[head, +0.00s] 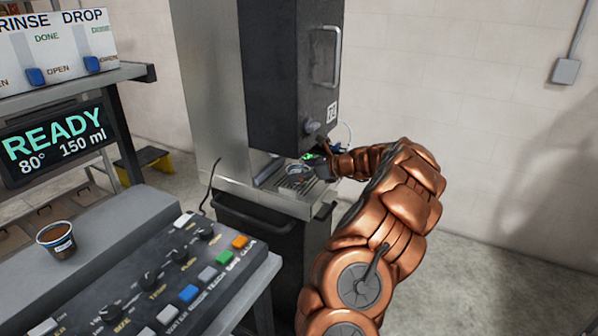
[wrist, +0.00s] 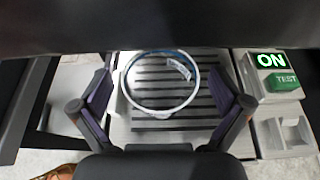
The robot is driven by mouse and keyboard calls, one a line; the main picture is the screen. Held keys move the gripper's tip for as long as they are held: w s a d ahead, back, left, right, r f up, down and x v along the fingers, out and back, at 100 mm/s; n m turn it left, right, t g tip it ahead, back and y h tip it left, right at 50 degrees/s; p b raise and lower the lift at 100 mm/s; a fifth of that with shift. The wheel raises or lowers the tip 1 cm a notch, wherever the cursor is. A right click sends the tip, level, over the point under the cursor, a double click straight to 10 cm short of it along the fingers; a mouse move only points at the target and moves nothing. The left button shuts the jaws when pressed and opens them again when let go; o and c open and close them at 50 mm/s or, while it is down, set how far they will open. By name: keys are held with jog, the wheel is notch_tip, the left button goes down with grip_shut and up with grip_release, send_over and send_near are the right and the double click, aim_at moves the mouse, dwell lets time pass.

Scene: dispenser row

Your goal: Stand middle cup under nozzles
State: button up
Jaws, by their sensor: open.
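A cup with a pale blue-white rim and a white label inside its outline (wrist: 180,68) is over the slatted drip tray (wrist: 205,115) in the wrist view. In the head view the cup (head: 296,169) shows small, upright on the tray at the front of the tall dispenser. My gripper (wrist: 160,97) is open, with one dark finger on each side of the cup and gaps between. In the head view my gripper (head: 325,168) is at the tray's right side, partly hidden by its own wrist. The nozzles cannot be made out clearly.
The dark dispenser cabinet (head: 288,75) overhangs the tray. A green ON display (wrist: 268,60) and TEST button (wrist: 283,81) sit right of the tray. A second cup with brown contents (head: 57,240) stands on the left counter, near a button panel (head: 170,285) and a READY screen (head: 55,145).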

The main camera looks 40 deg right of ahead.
jog(key=v, duration=1.1)
jog(key=shift+s, duration=0.2)
jog(key=shift+r, duration=0.15)
